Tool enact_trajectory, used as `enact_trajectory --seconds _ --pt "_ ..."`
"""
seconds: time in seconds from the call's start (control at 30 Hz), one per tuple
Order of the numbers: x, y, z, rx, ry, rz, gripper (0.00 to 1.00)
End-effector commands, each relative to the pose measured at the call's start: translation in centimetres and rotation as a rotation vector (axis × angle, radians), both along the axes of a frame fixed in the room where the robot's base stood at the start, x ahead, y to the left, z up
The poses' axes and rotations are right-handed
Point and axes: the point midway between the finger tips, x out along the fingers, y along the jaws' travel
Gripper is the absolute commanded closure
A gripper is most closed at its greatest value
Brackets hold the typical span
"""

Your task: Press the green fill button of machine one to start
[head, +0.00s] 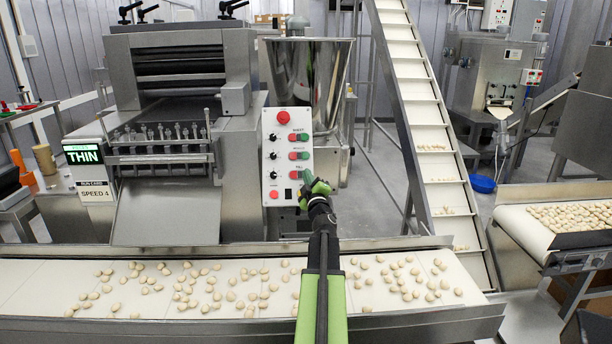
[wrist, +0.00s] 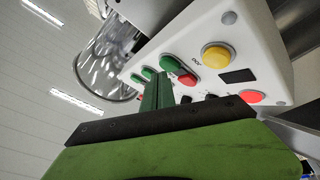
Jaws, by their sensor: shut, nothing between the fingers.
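The white control panel (head: 276,160) stands upright on the machine, with rows of red and green buttons and black knobs. The lowest pair, labelled fill, is at my fingertips in the head view, and its green button is largely covered there. In the wrist view that green button (wrist: 173,64) shows just beyond and right of the fingertips, with its red button (wrist: 188,79) beside it. My gripper (wrist: 158,82) is shut and empty, its green fingers pointing at the panel; it also shows in the head view (head: 307,178). I cannot tell if they touch.
A yellow button (wrist: 217,55) and a red button (wrist: 250,97) sit near the fill pair. A conveyor (head: 30,275) with pasta pieces runs below my arm. A steel hopper (head: 325,75) stands behind the panel, and an inclined conveyor (head: 415,90) rises to the right.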

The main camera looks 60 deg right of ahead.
Motion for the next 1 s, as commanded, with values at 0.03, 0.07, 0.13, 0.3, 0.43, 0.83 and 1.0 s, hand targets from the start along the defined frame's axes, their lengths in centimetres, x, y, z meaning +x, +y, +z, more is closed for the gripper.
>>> enact_trajectory --seconds 0.03,0.07,0.13,0.3,0.43,0.83,1.0 --pt "-0.2 0.3 0.3 0.000 0.000 0.000 1.00" --pt "-0.3 0.4 0.4 0.000 0.000 0.000 1.00" --pt "-0.3 0.4 0.4 0.000 0.000 0.000 1.00" --pt "-0.3 0.4 0.3 0.000 0.000 0.000 1.00" --pt "-0.4 0.5 0.4 0.000 0.000 0.000 1.00" --pt "-2.2 3.1 2.5 -0.001 0.001 0.000 1.00" --pt "-2.8 3.9 3.1 -0.001 0.001 0.000 1.00"
